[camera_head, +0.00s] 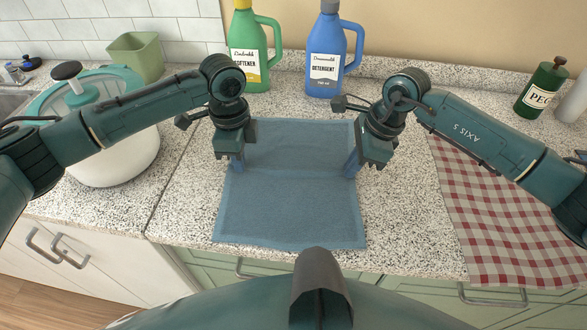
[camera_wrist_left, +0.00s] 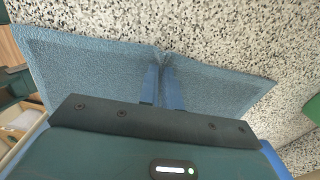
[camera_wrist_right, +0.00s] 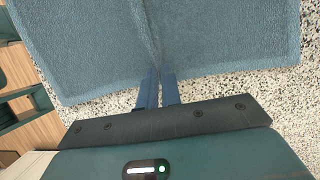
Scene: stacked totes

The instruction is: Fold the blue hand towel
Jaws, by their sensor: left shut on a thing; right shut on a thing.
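The blue hand towel (camera_head: 290,212) lies spread on the speckled counter, its front edge close to the counter's front edge. A crease runs across it between my two grippers. My left gripper (camera_head: 237,164) is shut on the towel's left edge, and the left wrist view shows the cloth (camera_wrist_left: 100,75) pinched up between the fingertips. My right gripper (camera_head: 352,166) is shut on the towel's right edge, and in the right wrist view a ridge in the cloth (camera_wrist_right: 90,45) runs up from the fingertips. My grippers hide small parts of both edges.
A green softener bottle (camera_head: 248,50) and a blue detergent bottle (camera_head: 325,55) stand behind the towel. A red checked cloth (camera_head: 490,225) lies right, with a dark green bottle (camera_head: 541,90) behind.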

